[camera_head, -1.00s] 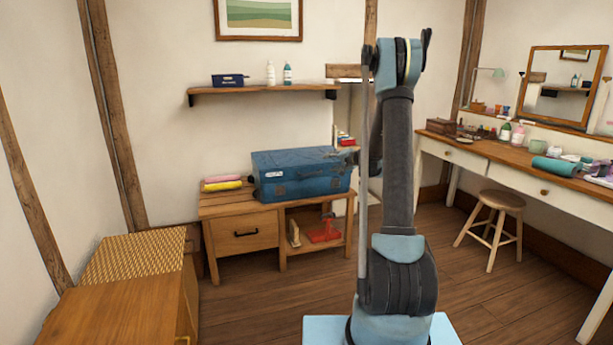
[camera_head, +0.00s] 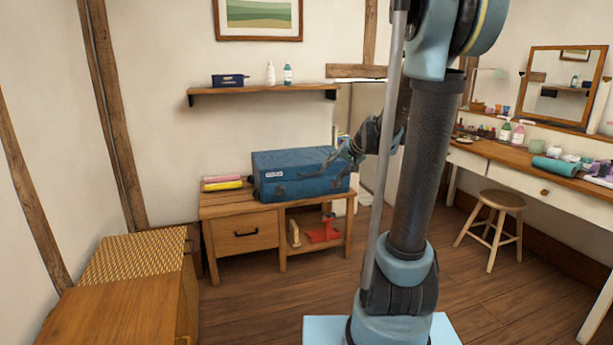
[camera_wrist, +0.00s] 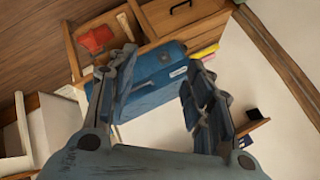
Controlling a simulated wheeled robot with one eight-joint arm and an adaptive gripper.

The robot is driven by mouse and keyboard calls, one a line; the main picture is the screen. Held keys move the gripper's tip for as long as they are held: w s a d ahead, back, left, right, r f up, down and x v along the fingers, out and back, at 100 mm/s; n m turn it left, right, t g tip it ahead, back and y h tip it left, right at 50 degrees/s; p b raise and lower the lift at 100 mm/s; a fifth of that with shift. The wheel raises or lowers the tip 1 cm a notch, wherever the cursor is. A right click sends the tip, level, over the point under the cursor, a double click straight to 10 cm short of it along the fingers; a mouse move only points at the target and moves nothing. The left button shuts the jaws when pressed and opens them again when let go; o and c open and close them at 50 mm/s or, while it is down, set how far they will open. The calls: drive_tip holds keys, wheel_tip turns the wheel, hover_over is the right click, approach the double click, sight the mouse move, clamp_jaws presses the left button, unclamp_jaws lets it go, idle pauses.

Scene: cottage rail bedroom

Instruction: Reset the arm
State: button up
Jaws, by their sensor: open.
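My arm rises from its light blue base in the head view and bends at the top, with the forearm coming down behind the upper link. My gripper (camera_head: 347,154) is in front of the right end of the blue case in the picture. In the wrist view my gripper (camera_wrist: 165,92) shows two fingers spread apart with nothing between them. The blue case (camera_head: 290,178) sits closed on the low wooden bench (camera_head: 240,256); it also shows beyond the fingers in the wrist view (camera_wrist: 150,90). I cannot tell how far the fingers are from the case.
A wall shelf (camera_head: 260,90) with small bottles hangs above the bench. A dressing table (camera_head: 520,165) with a mirror and a wooden stool (camera_head: 501,203) stand at right. A wooden cabinet (camera_head: 115,310) stands at front left. The floor (camera_head: 270,310) between is clear.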

drive_tip(key=s+d+f+g+h, duration=0.1)
drive_tip(key=s+d+f+h, duration=0.1)
drive_tip(key=s, duration=0.9)
drive_tip(key=s+d+f+n+g+h, duration=0.1)
drive_tip(key=s+f, duration=0.4)
drive_tip(key=s, duration=0.7)
drive_tip(key=s+d+f+n+g+h, duration=0.1)
drive_tip(key=s+d+f, duration=0.3)
drive_tip(key=s, duration=0.8)
drive_tip(key=shift+d+g+h, duration=0.8)
drive_tip(key=shift+d, duration=0.05)
drive_tip(key=shift+w+f, duration=0.1)
drive_tip(key=shift+f, duration=0.05)
drive_tip(key=shift+w+f, duration=0.15)
drive_tip(key=shift+w, duration=0.25)
